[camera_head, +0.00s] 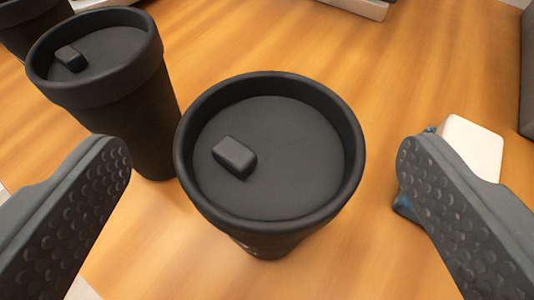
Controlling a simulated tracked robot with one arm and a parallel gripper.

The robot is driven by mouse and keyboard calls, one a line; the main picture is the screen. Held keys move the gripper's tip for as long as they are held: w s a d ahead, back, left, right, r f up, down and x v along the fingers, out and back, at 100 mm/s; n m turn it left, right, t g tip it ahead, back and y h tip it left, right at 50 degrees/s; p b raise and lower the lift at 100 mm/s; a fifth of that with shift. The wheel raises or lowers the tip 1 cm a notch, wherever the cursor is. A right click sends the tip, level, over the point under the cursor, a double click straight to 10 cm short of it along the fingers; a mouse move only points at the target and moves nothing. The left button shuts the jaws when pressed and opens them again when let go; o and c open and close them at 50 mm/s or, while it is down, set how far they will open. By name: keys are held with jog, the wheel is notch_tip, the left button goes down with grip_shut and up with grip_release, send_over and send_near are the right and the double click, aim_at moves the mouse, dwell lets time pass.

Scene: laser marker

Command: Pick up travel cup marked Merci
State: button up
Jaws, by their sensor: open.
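A black travel cup (275,185) with a black lid stands upright on the wooden table, near the middle of the view. I look down on its lid, and its side is mostly hidden below the rim. Faint light marks show low on its side, too small to read. My gripper (262,165) is open, with one dark, dimpled finger left of this cup and the other right of it. Neither finger appears to touch it. A second black travel cup (150,125) stands just behind and left; no lettering shows on it.
Another black cup (25,30) is cut off at the top left corner. A white and blue object (472,145) lies partly behind my right finger. A grey object (528,70) stands at the right edge. The wooden table (400,80) is clear behind the middle cup.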

aim_at(269, 151)
jog(key=shift+b+x, duration=0.3)
jog(key=shift+x, duration=2.55)
jog(key=shift+d, duration=0.1)
jog(key=c, duration=0.8)
